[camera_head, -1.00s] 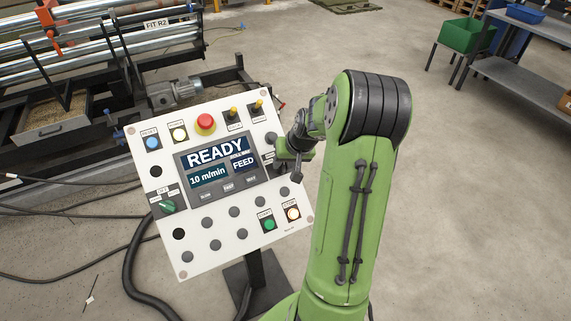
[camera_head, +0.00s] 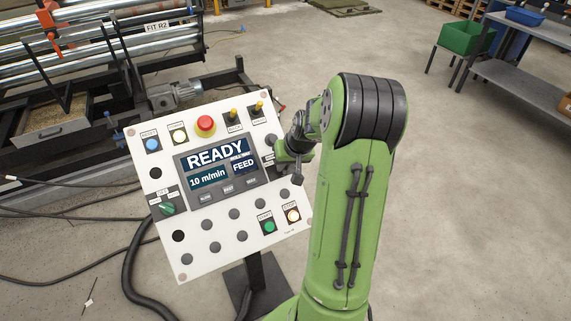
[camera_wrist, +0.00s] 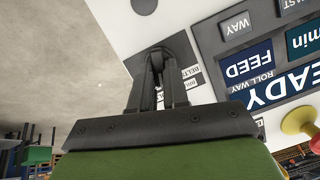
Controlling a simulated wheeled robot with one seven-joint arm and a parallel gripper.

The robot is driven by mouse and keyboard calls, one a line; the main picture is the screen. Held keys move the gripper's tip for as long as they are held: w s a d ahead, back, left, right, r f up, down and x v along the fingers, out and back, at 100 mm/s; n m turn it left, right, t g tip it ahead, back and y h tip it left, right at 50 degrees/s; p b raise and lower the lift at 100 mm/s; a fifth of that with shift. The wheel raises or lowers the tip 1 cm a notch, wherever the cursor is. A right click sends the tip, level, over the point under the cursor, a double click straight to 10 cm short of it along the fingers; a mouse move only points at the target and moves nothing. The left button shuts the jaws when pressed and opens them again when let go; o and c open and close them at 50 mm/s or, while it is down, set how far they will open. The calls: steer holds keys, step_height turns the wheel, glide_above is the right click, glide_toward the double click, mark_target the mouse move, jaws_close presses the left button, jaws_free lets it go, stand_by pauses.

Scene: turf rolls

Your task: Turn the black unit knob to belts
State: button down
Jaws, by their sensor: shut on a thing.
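The white control panel (camera_head: 222,262) stands tilted in the middle of the head view. Its black unit knob is at the panel's right edge, mostly hidden by my gripper (camera_head: 280,158) in the head view. In the wrist view my gripper (camera_wrist: 167,68) is shut on the black knob (camera_wrist: 160,58), with the fingertips close to the panel face. Printed labels (camera_wrist: 191,74) show beside the fingers, upside down and partly covered. The knob's exact pointing direction is hidden by the fingers.
A green selector (camera_head: 167,209) is at the left. Green and white lit buttons (camera_head: 269,227) are at the lower right. Open floor lies right of my arm.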

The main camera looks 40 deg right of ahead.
steer(key=n+b, duration=0.1)
steer(key=n, duration=0.1)
steer(key=n+h+b, duration=0.1)
steer(key=shift+w+a+f+n+b, duration=0.1)
steer(key=shift+a+n+b, duration=0.15)
steer(key=shift+n+b, duration=0.05)
steer(key=n+h+b, duration=0.1)
steer(key=n+b, duration=0.1)
steer(key=n, duration=0.1)
steer(key=shift+a, duration=0.15)
steer(key=n+b, duration=0.2)
steer(key=n, duration=0.1)
steer(key=shift+a+f+n+h+b, duration=0.1)
steer(key=shift+a+n+h+b, duration=0.05)
steer(key=shift+n+h+b, duration=0.2)
steer(key=shift+a+n+h+b, duration=0.1)
steer(key=shift+n+h+b, duration=0.45)
steer(key=shift+n+b, duration=0.9)
steer(key=shift+n+p, duration=0.3)
steer(key=shift+n, duration=0.2)
steer(key=c, duration=1.1)
jaws_free()
